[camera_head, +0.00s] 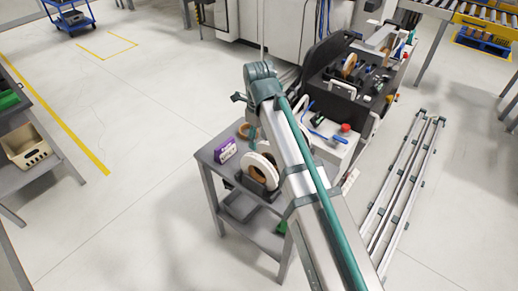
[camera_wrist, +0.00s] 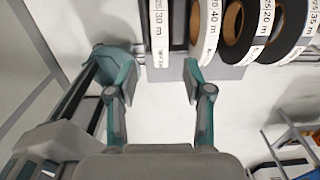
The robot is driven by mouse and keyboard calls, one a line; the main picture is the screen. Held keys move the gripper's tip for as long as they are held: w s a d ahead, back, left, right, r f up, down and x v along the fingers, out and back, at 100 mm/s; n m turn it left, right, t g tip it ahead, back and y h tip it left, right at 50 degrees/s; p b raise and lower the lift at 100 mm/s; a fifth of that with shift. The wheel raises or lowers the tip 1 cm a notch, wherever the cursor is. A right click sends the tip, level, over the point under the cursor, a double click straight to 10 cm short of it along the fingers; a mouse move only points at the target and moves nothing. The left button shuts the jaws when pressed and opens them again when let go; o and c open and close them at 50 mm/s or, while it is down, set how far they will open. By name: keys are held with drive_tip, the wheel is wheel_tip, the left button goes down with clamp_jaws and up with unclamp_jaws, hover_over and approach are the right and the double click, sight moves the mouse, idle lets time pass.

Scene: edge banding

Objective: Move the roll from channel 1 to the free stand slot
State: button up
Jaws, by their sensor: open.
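My gripper (camera_wrist: 160,80) is open and empty in the wrist view, its two teal fingertips apart. A white-edged roll marked 30 m (camera_wrist: 159,28) lies ahead, in line with the gap between the fingers. To its right a white roll marked 40 m (camera_wrist: 205,30) and dark rolls marked 20 m (camera_wrist: 262,30) and 35 m (camera_wrist: 292,30) stand side by side in a grey holder (camera_wrist: 232,72). In the head view a white roll (camera_head: 262,170) stands on a small table, and a tan roll (camera_head: 349,65) sits in the black machine unit (camera_head: 345,85). I cannot tell which roll is in channel 1; my arm hides part of the table.
The grey table (camera_head: 210,165) carries a purple box (camera_head: 225,150) left of the white roll. A red knob (camera_head: 345,128) and blue-handled tool (camera_head: 328,137) lie on the machine's white top. Metal rails (camera_head: 405,190) are on the floor at right.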

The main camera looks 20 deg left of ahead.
drive_tip(key=shift+r, duration=0.8)
